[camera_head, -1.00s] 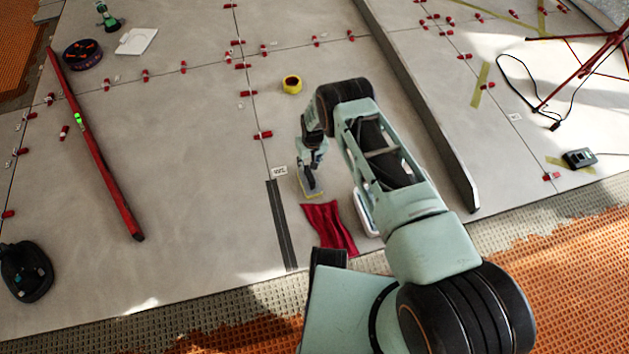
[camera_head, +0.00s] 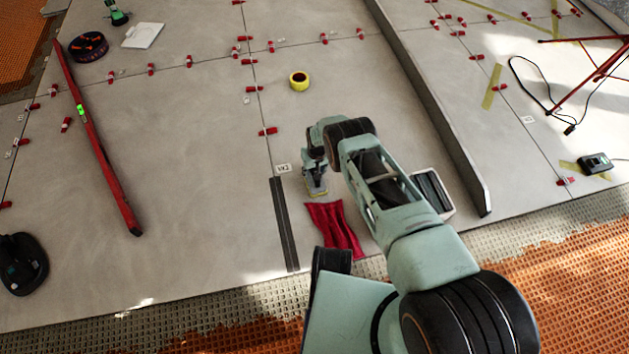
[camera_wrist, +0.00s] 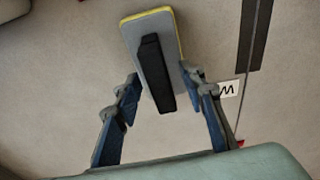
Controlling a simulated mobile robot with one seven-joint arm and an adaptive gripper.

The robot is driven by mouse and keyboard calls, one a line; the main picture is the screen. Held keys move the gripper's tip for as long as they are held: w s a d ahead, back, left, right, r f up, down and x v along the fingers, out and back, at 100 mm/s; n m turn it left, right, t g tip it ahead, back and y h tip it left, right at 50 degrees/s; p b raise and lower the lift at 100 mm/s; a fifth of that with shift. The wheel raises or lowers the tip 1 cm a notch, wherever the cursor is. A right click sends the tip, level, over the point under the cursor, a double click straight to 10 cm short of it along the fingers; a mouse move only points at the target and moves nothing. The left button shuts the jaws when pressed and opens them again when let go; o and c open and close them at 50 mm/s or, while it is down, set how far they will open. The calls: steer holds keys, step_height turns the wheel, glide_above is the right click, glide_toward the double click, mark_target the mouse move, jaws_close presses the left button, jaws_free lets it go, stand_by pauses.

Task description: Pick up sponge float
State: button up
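The sponge float lies on the grey tiled floor beside the red cloth. In the wrist view the sponge float (camera_wrist: 176,27) is a grey plate with a yellow edge and a black handle on top. In the head view only part of the sponge float (camera_head: 317,192) shows below my gripper (camera_head: 316,176). In the wrist view my gripper (camera_wrist: 160,82) is open, with one finger on each side of the handle's near end. The fingers look apart from the handle. How high they are above it I cannot tell.
A red cloth (camera_head: 335,226) lies just in front of the float. A dark strip (camera_head: 284,225) and a small label (camera_head: 283,169) lie to its left. A yellow tape roll (camera_head: 299,81) is farther back.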

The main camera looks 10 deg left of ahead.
jaws_close()
steer(key=shift+r, duration=0.15)
